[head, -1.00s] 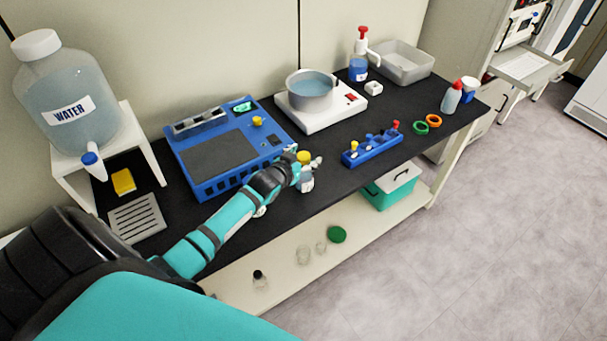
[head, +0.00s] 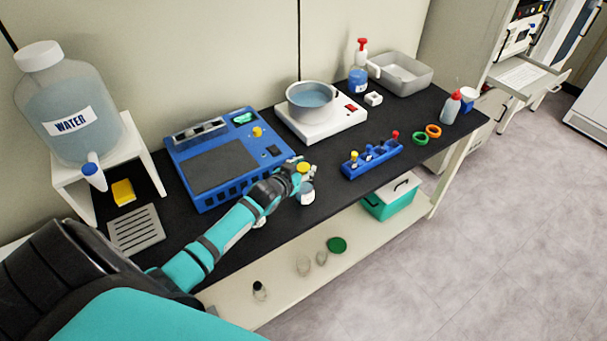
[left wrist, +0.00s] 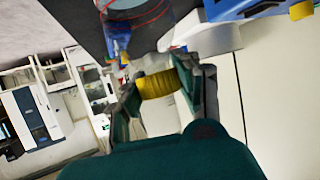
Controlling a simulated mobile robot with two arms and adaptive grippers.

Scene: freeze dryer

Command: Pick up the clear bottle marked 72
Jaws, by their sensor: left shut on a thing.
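A small clear bottle (head: 306,195) with a white label and a yellow cap (head: 303,167) is at the front of the black bench top. Its number is too small to read. My left gripper (head: 299,173) is shut on the yellow cap, at the bottle's upper end. In the left wrist view the ribbed yellow cap (left wrist: 157,84) sits between the two fingers. I cannot tell whether the bottle's base touches the bench. Another small clear container (head: 260,222) is partly hidden by my left arm. My right gripper is not in view.
A blue device (head: 205,190) stands left of the gripper, a pot (head: 312,103) on a white hot plate (head: 335,120) behind it. A blue rack (head: 372,160) is to the right. Green (head: 420,138) and orange (head: 433,131) rings lie farther right. A shelf (head: 285,280) below holds small glassware.

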